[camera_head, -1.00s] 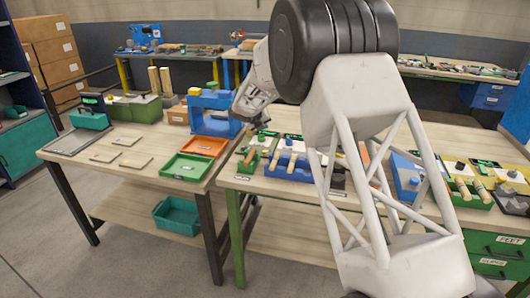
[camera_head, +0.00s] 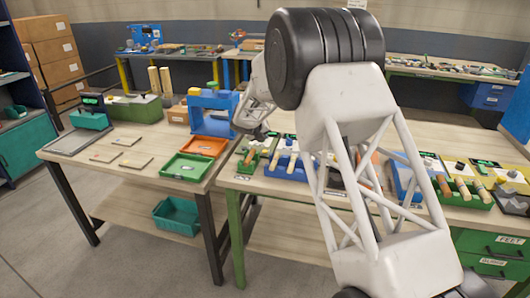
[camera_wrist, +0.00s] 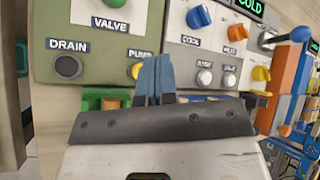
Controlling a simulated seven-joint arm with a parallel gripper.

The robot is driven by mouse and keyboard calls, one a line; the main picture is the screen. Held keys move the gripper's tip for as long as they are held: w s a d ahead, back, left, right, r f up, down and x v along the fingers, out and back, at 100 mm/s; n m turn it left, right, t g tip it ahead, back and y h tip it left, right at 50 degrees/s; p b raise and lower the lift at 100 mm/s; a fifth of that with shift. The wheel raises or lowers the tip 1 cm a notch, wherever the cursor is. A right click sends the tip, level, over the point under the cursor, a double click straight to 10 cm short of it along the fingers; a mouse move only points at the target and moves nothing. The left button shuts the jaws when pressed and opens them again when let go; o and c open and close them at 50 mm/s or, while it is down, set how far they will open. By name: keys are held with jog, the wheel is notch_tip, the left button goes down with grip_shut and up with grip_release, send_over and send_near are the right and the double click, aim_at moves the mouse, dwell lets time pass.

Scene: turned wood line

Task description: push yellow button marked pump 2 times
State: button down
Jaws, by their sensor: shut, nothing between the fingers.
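The yellow button marked PUMP (camera_wrist: 137,71) is on an olive-green panel (camera_wrist: 95,44) in the wrist view. Its right side and part of its label are hidden by my gripper. My gripper (camera_wrist: 156,64) is shut and empty, its blue fingers together. The fingertips appear just right of the button; I cannot tell whether they touch it. In the head view my wrist (camera_head: 252,122) is over the left end of the right-hand bench, and the button cannot be made out.
A dark button marked DRAIN (camera_wrist: 68,66) is left of PUMP. A grey panel right of it carries a blue knob (camera_wrist: 200,17), an orange knob (camera_wrist: 236,32) and white buttons (camera_wrist: 204,77). An orange-and-blue device (camera_wrist: 283,82) stands farther right.

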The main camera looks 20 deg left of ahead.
aim_at(263, 151)
jog(key=shift+f, duration=1.95)
jog(key=shift+f, duration=0.35)
dwell(0.6)
jog(key=shift+s+d+f, duration=0.1)
jog(key=shift+f, duration=0.5)
jog(key=shift+s+d+f, duration=0.1)
jog(key=shift+f, duration=0.45)
dwell(0.6)
jog(key=shift+a+f, duration=0.15)
jog(key=shift+a, duration=0.05)
dwell(0.5)
jog(key=shift+a+r, duration=0.15)
jog(key=shift+r, duration=1.1)
jog(key=shift+w+r, duration=0.15)
jog(key=shift+r, duration=0.05)
